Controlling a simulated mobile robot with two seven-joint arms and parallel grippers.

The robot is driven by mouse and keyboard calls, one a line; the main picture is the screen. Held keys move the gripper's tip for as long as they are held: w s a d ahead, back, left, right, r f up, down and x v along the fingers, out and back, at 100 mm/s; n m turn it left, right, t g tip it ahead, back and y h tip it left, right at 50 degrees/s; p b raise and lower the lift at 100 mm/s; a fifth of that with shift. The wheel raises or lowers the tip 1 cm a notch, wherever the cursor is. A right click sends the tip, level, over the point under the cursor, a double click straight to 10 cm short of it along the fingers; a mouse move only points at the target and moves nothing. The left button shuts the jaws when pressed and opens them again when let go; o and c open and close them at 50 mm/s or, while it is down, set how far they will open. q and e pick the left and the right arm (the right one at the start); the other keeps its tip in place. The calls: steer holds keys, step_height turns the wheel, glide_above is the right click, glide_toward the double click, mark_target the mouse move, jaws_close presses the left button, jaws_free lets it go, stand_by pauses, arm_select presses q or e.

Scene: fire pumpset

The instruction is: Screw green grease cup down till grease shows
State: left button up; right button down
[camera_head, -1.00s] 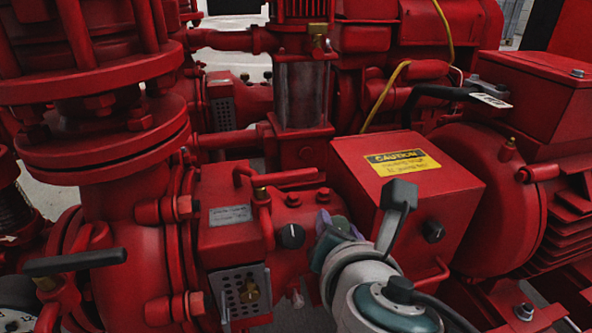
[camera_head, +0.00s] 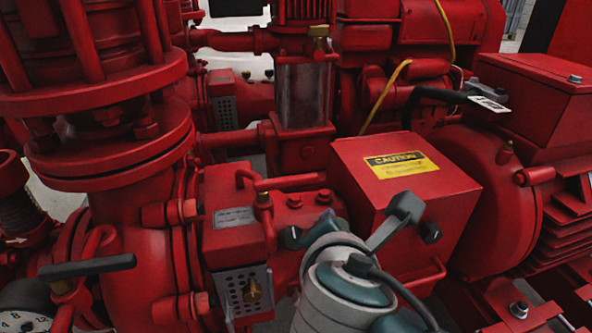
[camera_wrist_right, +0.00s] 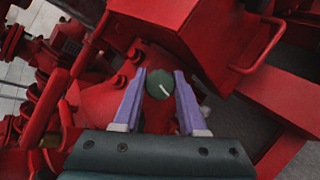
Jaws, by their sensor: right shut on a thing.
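The green grease cup (camera_wrist_right: 160,85) is a small round dark green knob with a white line on its face, set on the red pump's bearing housing. My right gripper (camera_wrist_right: 159,92) is shut on it, with one purple finger on each side in the right wrist view. In the head view the cup (camera_head: 292,237) shows as a small dark knob, partly hidden by my right wrist and hand. No grease can be made out around it. My left gripper is not in view.
A red box with a yellow caution label (camera_head: 401,164) stands right of the cup. A perforated guard with a brass fitting (camera_head: 252,291) is below left. A black lever (camera_head: 87,267) and a gauge (camera_head: 24,307) are at the left. Red pipes crowd close around the cup.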

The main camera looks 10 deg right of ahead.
steer(key=shift+c, duration=2.3)
jaws_free()
steer(key=p+v, duration=0.6)
steer(key=v, duration=0.4)
